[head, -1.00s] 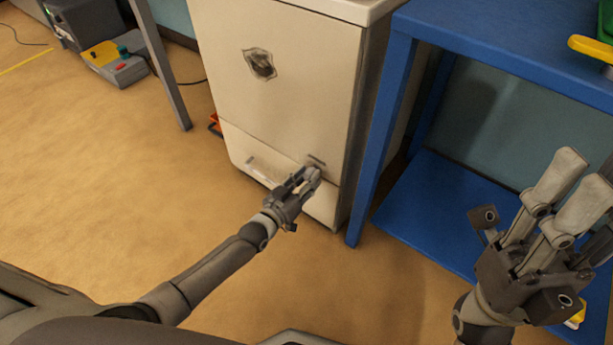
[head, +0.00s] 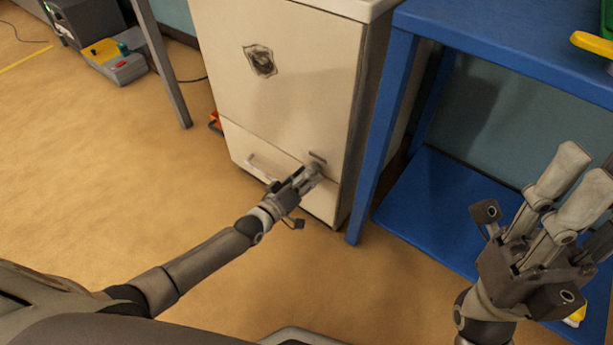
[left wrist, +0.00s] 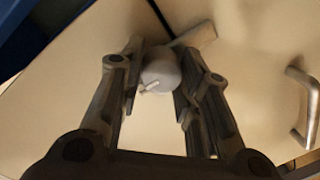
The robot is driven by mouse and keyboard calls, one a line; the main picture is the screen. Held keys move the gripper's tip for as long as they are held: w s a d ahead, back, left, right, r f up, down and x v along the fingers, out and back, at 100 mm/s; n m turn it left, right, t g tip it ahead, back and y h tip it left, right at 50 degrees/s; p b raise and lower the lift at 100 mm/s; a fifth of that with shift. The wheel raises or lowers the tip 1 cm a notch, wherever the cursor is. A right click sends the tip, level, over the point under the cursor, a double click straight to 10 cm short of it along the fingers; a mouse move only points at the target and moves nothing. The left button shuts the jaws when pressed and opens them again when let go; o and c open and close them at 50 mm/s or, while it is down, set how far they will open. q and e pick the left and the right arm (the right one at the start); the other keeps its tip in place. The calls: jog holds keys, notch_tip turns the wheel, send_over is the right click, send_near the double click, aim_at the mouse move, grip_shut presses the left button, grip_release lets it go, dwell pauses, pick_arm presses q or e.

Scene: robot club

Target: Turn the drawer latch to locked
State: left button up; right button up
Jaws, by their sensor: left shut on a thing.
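The drawer latch is a round pale knob (left wrist: 160,70) with a small white pointer on its face, on the front of the cream cabinet's lower drawer (head: 268,163). A short grey metal strip (left wrist: 196,35) lies beside the knob; it shows in the head view (head: 318,157) just above my fingertips. My left gripper (head: 312,173) is shut on the knob, one finger on each side in the left wrist view (left wrist: 158,80). In the head view the fingers hide most of the knob. My right gripper (head: 575,180) is open and empty at the right, away from the cabinet.
The drawer's bar handle (head: 262,168) is left of the latch. A blue workbench (head: 382,130) with a lower shelf stands close on the right, its leg near the cabinet. A grey table leg (head: 165,70) stands at the left. The floor in front is clear.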

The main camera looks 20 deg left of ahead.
dwell(0.4)
pick_arm(q)
jog(key=o, duration=1)
jog(key=shift+c, duration=0.2)
jog(key=shift+o, duration=0.4)
jog(key=v, duration=1.2)
